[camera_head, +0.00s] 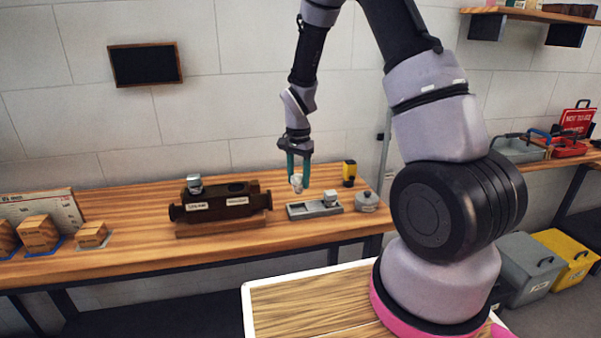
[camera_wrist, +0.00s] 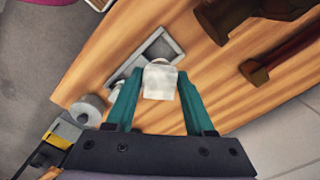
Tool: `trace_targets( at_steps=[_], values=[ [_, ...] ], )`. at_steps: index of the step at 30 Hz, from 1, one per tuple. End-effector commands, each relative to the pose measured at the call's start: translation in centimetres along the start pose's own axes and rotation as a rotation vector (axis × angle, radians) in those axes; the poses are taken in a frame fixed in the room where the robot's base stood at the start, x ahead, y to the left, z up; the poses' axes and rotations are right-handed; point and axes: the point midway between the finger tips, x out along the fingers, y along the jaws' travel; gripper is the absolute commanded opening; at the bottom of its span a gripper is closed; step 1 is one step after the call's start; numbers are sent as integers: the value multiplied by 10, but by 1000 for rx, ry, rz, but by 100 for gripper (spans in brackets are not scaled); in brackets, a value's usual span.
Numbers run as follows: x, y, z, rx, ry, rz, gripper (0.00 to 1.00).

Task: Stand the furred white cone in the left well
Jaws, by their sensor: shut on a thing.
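My gripper (camera_head: 298,181) is shut on a small white piece (camera_head: 296,186), which I take to be the furred white cone. It hangs above the grey two-well tray (camera_head: 314,215), apart from it in the head view. In the wrist view the white piece (camera_wrist: 160,84) sits between the teal fingertips (camera_wrist: 160,74), overlapping the tray (camera_wrist: 178,52). The tray's left well looks empty. A pale grey piece (camera_head: 330,197) stands at the tray's right end. The wrist view hides part of the tray behind the white piece and a finger.
A dark brown block (camera_head: 222,212) with labels and a grey-white piece (camera_head: 194,183) on top stands left of the tray. A grey lidded pot (camera_head: 367,201) is close on the right. A yellow-black object (camera_head: 349,173) stands behind. Bare bench lies before the tray.

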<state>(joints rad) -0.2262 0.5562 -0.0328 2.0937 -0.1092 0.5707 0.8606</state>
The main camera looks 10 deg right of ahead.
Motion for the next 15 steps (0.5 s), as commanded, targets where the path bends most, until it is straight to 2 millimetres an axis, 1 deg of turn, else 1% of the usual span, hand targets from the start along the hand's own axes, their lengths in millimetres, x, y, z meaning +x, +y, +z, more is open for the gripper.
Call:
trace_targets(
  at_steps=[15],
  values=[
    [33,0,0,0,0,1,0]
  ],
)
